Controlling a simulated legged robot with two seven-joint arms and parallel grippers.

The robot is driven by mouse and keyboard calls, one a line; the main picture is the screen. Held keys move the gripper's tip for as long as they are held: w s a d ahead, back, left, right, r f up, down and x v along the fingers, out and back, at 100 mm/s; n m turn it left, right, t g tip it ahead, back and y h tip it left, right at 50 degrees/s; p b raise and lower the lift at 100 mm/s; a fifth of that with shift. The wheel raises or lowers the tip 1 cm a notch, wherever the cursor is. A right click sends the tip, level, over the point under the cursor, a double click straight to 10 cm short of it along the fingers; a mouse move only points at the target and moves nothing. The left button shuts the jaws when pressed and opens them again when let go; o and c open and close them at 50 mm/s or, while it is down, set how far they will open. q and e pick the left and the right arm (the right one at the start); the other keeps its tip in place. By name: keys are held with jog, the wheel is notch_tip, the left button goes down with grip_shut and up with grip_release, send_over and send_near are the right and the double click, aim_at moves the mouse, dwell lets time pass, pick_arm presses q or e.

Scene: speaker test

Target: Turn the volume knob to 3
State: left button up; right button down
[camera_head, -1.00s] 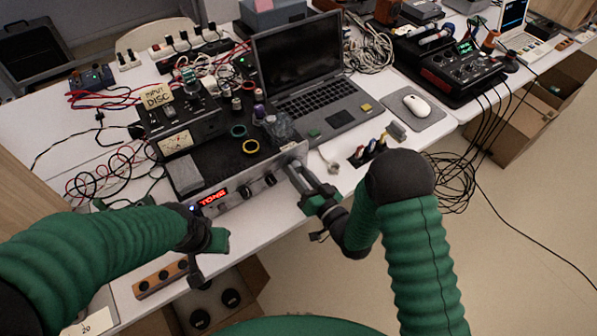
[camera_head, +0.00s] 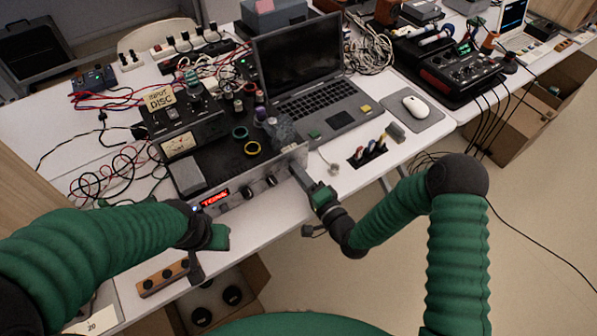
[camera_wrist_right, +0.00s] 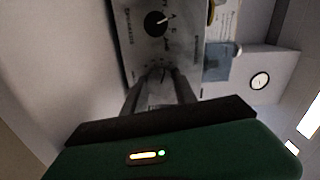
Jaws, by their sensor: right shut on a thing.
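The amplifier's silver front panel (camera_head: 233,197) faces me at the table's front edge, with a red lit display (camera_head: 214,198) and dark knobs (camera_head: 271,181). My right gripper (camera_head: 299,174) reaches the panel's right end and is shut on a knob there, apparently the volume knob. The fingers hide most of that knob, so its pointer cannot be read. In the right wrist view, the fingers (camera_wrist_right: 160,88) close in at scale marks on the panel, and a black selector knob (camera_wrist_right: 155,23) with letters stands beyond them. My left gripper (camera_head: 196,267) hangs at the left of the panel, apart from it; its jaws are unclear.
A laptop (camera_head: 318,105) stands behind the amplifier, with a mouse (camera_head: 416,107) on a grey pad to the right. Tape rolls (camera_head: 252,148) lie on the amplifier's top. A wooden block with black knobs (camera_head: 163,278) is at the front left. Cables crowd the left and back.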

jog(key=shift+d+f+m, duration=0.1)
jog(key=shift+f+m, duration=0.1)
jog(key=shift+m, duration=1.2)
jog(key=c, duration=1)
grip_release()
jog(key=shift+d, duration=0.1)
jog(key=shift+r, duration=0.1)
jog(key=v, duration=1.6)
jog(key=shift+s+d+p, duration=0.25)
jog(key=shift+s+p, duration=0.05)
